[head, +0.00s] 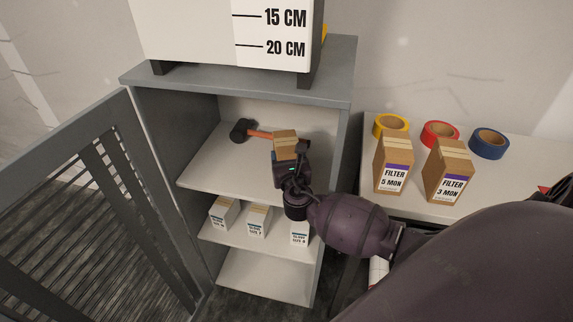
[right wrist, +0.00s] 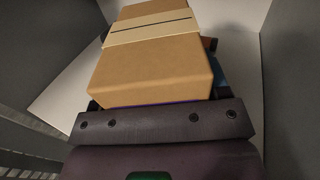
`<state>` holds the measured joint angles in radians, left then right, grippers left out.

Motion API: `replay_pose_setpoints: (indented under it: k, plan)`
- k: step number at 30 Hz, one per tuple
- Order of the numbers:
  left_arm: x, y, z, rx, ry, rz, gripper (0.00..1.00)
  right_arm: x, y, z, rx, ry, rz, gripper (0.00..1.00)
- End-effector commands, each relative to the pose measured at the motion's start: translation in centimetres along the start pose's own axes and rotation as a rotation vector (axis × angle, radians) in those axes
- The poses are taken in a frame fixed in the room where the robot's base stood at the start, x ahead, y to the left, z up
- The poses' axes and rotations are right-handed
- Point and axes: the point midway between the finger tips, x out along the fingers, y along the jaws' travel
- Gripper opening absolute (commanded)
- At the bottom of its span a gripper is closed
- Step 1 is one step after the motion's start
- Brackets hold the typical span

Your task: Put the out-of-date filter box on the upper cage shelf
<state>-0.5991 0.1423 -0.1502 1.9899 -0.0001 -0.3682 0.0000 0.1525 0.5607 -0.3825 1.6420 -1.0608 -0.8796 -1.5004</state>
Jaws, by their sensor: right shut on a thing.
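My right gripper (head: 289,158) reaches into the open cage and is shut on a brown cardboard box (head: 284,138) with a pale tape strip. The box is at the upper cage shelf (head: 215,165); I cannot tell whether it touches the shelf. Its label is hidden, but a thin purple edge shows under the box in the right wrist view (right wrist: 150,68). Two similar boxes stand on the bench: one labelled FILTER 5 MON (head: 393,165) and one labelled FILTER 3 MON (head: 448,172). My left gripper is not in view.
A black mallet (head: 243,130) with an orange handle lies on the upper shelf, left of the held box. White boxes (head: 257,221) stand on the shelf below. The cage door (head: 100,150) is open to the left. Yellow, red and blue tape rolls (head: 440,134) are on the bench (head: 410,208).

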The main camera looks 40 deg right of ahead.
Motion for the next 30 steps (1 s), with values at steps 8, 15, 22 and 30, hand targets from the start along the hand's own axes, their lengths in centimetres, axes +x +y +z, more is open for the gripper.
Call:
replay_pose_setpoints:
  k: [8, 15, 22, 30]
  plan:
    - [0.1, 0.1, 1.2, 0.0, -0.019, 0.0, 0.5, 0.0, 0.1, -2.2, -0.001, 0.0, 0.001, 0.4]
    - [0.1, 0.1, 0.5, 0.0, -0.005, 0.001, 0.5, 0.0, 0.0, -2.4, -0.001, 0.0, 0.001, 0.4]
    - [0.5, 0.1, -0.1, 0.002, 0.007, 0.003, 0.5, 0.0, 0.0, -2.5, -0.001, 0.001, 0.001, 0.94]
    - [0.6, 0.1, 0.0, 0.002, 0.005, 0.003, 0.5, 0.0, 0.0, -2.5, -0.001, 0.001, 0.0, 0.94]
